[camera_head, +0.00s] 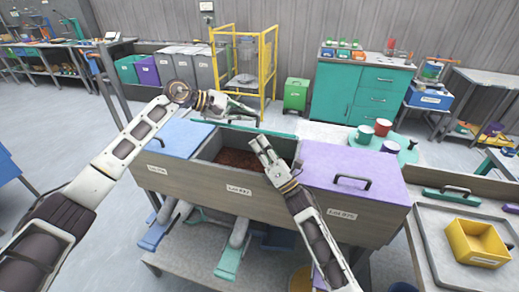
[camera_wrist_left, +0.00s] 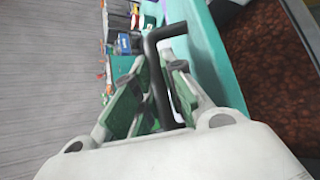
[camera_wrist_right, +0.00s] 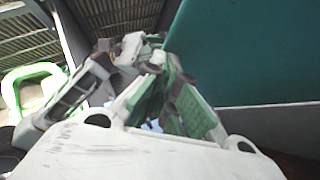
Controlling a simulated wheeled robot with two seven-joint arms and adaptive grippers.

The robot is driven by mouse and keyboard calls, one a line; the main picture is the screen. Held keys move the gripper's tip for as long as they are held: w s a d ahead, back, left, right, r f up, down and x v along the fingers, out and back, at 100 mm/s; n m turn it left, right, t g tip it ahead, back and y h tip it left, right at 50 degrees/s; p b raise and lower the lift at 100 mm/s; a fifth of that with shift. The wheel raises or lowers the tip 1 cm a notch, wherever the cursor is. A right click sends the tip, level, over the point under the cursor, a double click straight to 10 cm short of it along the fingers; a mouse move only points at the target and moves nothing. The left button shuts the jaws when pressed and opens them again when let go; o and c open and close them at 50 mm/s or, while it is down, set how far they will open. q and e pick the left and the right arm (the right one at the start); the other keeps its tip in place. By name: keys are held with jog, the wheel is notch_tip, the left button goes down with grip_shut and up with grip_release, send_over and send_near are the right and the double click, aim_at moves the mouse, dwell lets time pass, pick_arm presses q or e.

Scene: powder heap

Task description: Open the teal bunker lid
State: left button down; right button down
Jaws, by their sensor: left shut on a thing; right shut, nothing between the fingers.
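The teal bunker lid (camera_head: 285,134) stands raised at the back of the middle compartment and shows edge-on in the head view. It also shows in the left wrist view (camera_wrist_left: 215,60) and fills the upper right of the right wrist view (camera_wrist_right: 255,50). My left gripper (camera_head: 245,110) is behind the lid's top edge, its fingers shut around the lid's black handle (camera_wrist_left: 165,75). The middle compartment is uncovered, with reddish-brown powder (camera_head: 238,160) inside. My right gripper (camera_head: 261,143) is shut and empty, above the right part of that compartment, on the lid's inner side.
A blue lid (camera_head: 178,137) covers the left compartment and a purple lid (camera_head: 345,168) the right one. A yellow box (camera_head: 476,243) sits in a grey tray at right. A yellow frame (camera_head: 268,75) stands behind the bunkers.

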jog(key=shift+r, duration=0.1)
pick_arm(q)
jog(key=shift+d+f, duration=0.15)
jog(key=shift+f, duration=0.1)
pick_arm(e)
jog(key=shift+w+d+r, duration=0.35)
jog(key=shift+w+r, duration=0.15)
jog(key=shift+r, duration=0.25)
pick_arm(q)
jog(key=c, duration=1.5)
grip_release()
jog(key=shift+f, duration=0.15)
pick_arm(e)
jog(key=shift+r, duration=0.15)
pick_arm(q)
jog(key=shift+a, duration=0.3)
jog(key=shift+s+a+r, duration=0.1)
jog(key=shift+a+r, duration=0.25)
jog(key=shift+a, duration=0.1)
jog(key=v, duration=1.1)
jog(key=shift+d+r, duration=0.15)
jog(key=shift+r, duration=0.25)
pick_arm(e)
jog(key=shift+s+a+f, duration=0.15)
jog(key=shift+a+f, duration=0.1)
